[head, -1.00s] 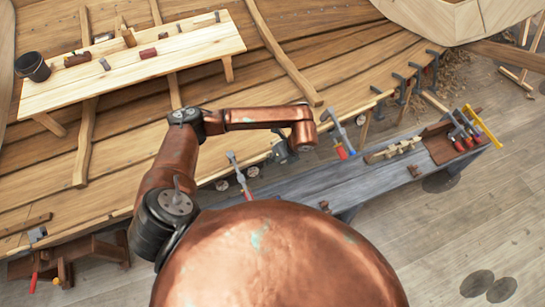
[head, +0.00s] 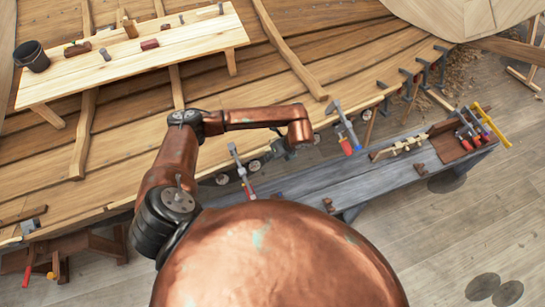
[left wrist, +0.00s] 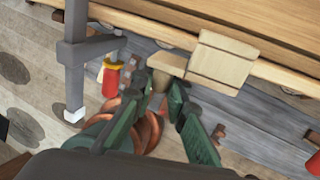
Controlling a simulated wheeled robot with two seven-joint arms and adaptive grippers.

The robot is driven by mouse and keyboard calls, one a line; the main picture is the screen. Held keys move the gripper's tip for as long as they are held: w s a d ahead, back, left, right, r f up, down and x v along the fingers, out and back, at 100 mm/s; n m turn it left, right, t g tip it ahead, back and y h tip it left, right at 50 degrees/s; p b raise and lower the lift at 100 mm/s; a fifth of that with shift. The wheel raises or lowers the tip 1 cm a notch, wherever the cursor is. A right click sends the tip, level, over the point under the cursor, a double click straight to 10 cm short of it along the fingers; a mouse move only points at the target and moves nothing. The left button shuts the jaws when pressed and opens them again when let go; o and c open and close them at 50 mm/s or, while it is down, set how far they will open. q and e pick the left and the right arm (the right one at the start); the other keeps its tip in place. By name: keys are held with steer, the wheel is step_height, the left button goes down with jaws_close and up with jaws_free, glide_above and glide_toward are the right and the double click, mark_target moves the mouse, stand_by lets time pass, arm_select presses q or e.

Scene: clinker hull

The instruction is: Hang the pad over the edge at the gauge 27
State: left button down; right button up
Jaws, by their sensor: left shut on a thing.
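My left gripper (head: 288,150) hangs from its copper arm at the hull's plank edge, small and dark in the head view. In the left wrist view its green fingers (left wrist: 160,88) are shut on a short tan stem that seems to belong to the pad. The pad (left wrist: 222,62), pale wood with a square block and a smaller tab, shows just beyond the fingertips, in front of the plank edge. I cannot tell whether it touches the edge. Round discs (head: 222,180) sit below the edge; they may be gauges, but no number is readable. My right gripper is not in view.
Clamps (head: 240,165) grip the plank edge on both sides of my gripper. A grey bench (head: 370,180) with a wooden tool tray (head: 450,150) runs beside the hull. A plank table (head: 130,70) and a dark bucket (head: 30,57) stand inside the hull.

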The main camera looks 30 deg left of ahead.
arm_select(q)
steer(key=shift+w+a+f+b, duration=0.15)
steer(key=shift+f+b, duration=0.25)
steer(key=shift+f, duration=0.25)
steer(key=b+x, duration=0.3)
steer(key=shift+w+f, duration=0.15)
steer(key=shift+w, duration=0.2)
steer(key=shift+f, duration=0.25)
